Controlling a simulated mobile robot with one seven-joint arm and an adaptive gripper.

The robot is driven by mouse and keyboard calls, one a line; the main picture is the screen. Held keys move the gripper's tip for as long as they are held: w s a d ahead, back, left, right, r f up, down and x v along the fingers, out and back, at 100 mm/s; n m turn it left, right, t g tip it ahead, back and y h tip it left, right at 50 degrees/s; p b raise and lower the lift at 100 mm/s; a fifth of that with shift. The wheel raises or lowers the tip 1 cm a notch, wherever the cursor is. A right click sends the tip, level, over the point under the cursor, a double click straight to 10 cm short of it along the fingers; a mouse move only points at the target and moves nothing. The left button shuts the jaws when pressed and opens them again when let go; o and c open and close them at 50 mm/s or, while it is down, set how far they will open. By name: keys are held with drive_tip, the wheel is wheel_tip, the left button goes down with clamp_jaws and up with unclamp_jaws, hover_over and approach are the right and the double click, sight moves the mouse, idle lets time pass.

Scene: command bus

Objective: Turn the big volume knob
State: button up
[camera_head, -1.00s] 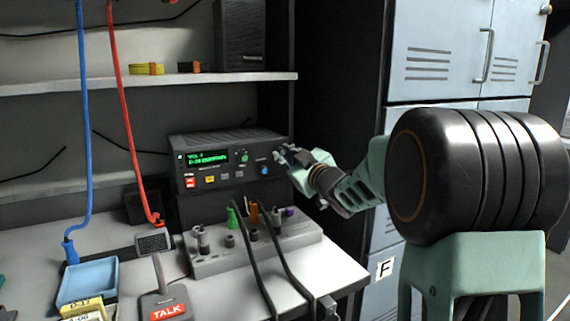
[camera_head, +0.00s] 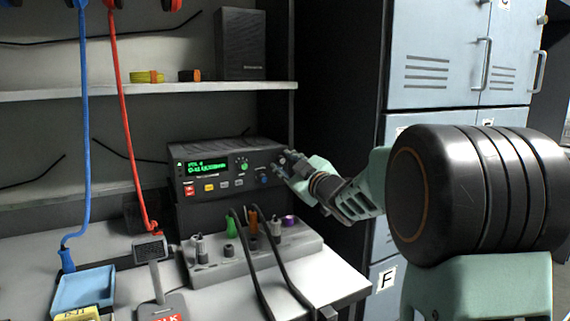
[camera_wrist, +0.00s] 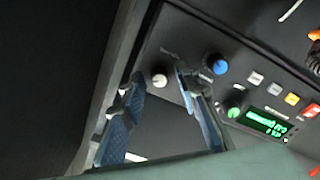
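In the wrist view I see the blue knob (camera_wrist: 217,64), the green knob (camera_wrist: 234,112) and a pale knob (camera_wrist: 159,80). Knob labels are too small to read. My gripper (camera_head: 281,167) is at the right end of the radio's face. In the wrist view my gripper (camera_wrist: 158,76) is open, its fingers either side of the pale knob; the right finger is close beside the blue knob. Contact cannot be told.
A grey panel (camera_head: 205,276) with several coloured plugs and black cables stands below the radio. Blue (camera_head: 84,130) and red (camera_head: 125,110) cables hang at left. A blue tray (camera_head: 82,290) and a microphone (camera_head: 155,285) are on the bench. Lockers (camera_head: 430,60) stand at right.

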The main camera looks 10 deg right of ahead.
drive_tip(key=shift+s, duration=0.1)
drive_tip(key=v, duration=1.1)
drive_tip(key=shift+s+d, duration=0.1)
drive_tip(key=shift+s, duration=0.3)
